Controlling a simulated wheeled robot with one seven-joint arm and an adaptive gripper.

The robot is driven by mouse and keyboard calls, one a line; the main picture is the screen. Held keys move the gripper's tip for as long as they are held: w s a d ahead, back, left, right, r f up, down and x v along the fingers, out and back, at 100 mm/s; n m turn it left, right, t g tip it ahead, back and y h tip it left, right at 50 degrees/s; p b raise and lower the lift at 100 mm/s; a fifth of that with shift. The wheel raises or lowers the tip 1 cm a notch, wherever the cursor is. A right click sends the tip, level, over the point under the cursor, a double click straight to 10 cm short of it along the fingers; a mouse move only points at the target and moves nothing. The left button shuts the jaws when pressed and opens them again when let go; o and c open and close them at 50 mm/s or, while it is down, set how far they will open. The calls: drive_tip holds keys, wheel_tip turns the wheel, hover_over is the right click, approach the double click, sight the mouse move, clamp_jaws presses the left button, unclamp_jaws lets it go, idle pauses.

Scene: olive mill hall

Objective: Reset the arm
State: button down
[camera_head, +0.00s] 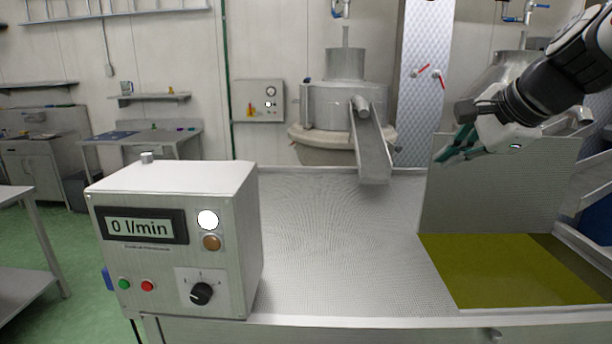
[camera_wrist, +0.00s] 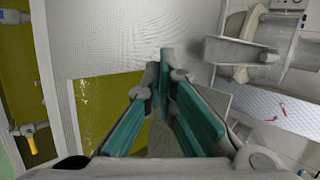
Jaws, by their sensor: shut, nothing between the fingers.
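My gripper (camera_head: 452,157) hangs at the upper right in the head view, above the table and in front of an upright grey panel. Its green-padded fingers also show in the wrist view (camera_wrist: 165,60), where their tips meet. It is shut and holds nothing. My arm reaches in from the right edge of the head view.
A control box (camera_head: 175,245) reading "0 l/min" stands at the table's front left. The perforated metal table (camera_head: 325,225) is bare in the middle. The grey panel (camera_head: 495,185) rises behind a basin of olive-green liquid (camera_head: 505,272). A chute (camera_head: 369,145) slopes down from a steel machine.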

drive_tip(key=s+a+f+n+g+h, duration=0.1)
drive_tip(key=s+f+n, duration=0.3)
drive_tip(key=s, duration=0.4)
drive_tip(key=s+a+f+n+g, duration=0.1)
drive_tip(key=s+a+f+n, duration=0.2)
drive_tip(key=s+n, duration=0.4)
drive_tip(key=s+a+f+n+g+h, duration=0.1)
drive_tip(key=s+a+f+n, duration=0.1)
drive_tip(key=s+f+n, duration=0.3)
drive_tip(key=s, duration=0.4)
drive_tip(key=shift+s+f+n+h, duration=0.25)
drive_tip(key=shift+s+n+h, duration=0.05)
drive_tip(key=shift+s, duration=0.1)
